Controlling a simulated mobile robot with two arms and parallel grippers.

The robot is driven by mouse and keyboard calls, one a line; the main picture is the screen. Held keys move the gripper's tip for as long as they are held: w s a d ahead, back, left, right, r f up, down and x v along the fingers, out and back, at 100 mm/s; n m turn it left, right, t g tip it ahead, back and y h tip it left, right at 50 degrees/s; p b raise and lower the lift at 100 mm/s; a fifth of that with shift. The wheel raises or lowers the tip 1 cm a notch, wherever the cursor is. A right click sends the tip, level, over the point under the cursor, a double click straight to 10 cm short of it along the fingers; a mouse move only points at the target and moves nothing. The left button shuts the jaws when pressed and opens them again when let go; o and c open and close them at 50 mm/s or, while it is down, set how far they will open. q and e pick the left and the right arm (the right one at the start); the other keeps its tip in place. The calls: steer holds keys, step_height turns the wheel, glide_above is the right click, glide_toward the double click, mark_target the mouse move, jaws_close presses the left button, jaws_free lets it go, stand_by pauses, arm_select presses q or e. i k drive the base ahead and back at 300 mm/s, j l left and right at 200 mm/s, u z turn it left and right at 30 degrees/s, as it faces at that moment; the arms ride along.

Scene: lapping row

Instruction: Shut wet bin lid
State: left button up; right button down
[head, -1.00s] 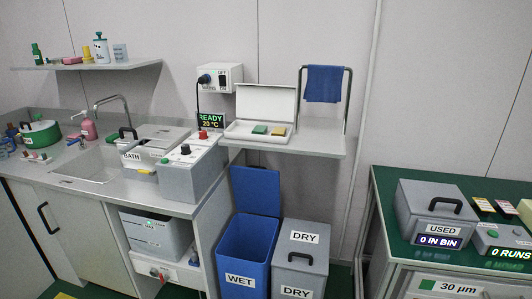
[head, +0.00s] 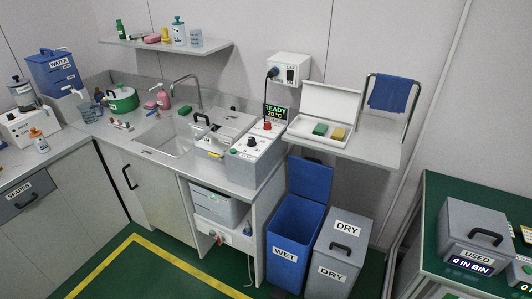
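The blue wet bin (head: 287,256), labelled WET, stands on the floor below the shelf at the right end of the sink counter. Its blue lid (head: 310,179) stands raised, upright at the back of the bin, so the bin is open. The inside of the bin shows only in part. Neither of my grippers is in view.
The grey DRY bin (head: 334,251), with its lid shut, stands right beside the wet bin. The counter cabinet (head: 223,219) is close on its left. A green-topped bench (head: 436,195) stands further right. Green floor (head: 160,276) with a yellow line is clear in front.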

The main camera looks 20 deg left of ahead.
mark_target(308, 178)
steer(key=i+l+u, duration=0.1)
steer(key=u, duration=0.3)
steer(key=i+l+u, duration=0.2)
steer(key=u, duration=0.15)
steer(key=i+l+u, duration=0.15)
steer(key=u, duration=0.25)
steer(key=l+u, duration=0.4)
steer(key=i+j, duration=0.05)
steer(key=j, duration=0.05)
